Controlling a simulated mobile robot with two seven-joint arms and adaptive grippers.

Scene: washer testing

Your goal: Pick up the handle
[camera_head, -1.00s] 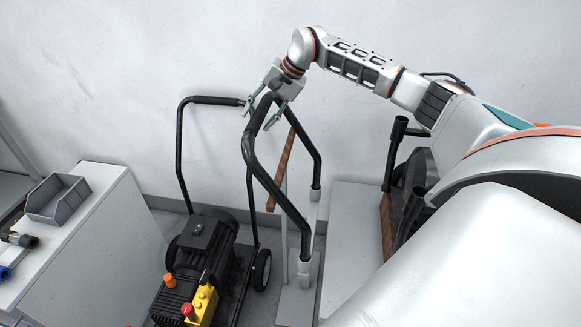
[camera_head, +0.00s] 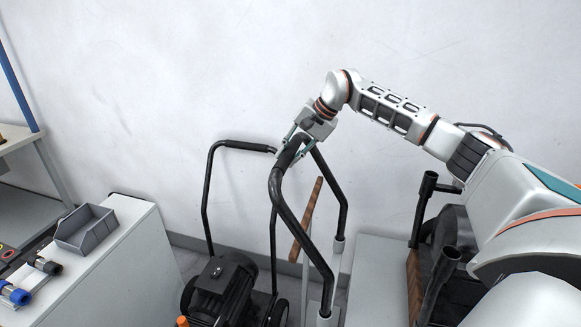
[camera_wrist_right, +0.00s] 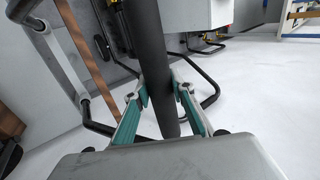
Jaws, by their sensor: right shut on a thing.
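The handle (camera_head: 288,207) is a black bent tube frame whose two legs run down into grey sleeves. My right gripper (camera_head: 291,147) is at its top bar, with one finger on each side. In the right wrist view, the dark bar of the handle (camera_wrist_right: 151,60) runs between the two green-padded fingers of the right gripper (camera_wrist_right: 162,93), which is shut on it. The lower ends of the legs appear at the sleeves in the head view. My left gripper is not in view.
A second black handle frame (camera_head: 209,190) stands left, by a black motor unit (camera_head: 222,285). A brown wooden bar (camera_head: 306,220) leans behind the gripped handle. A white cabinet (camera_head: 140,245) with a grey bin (camera_head: 87,230) is at left. The wall (camera_head: 150,90) is close behind.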

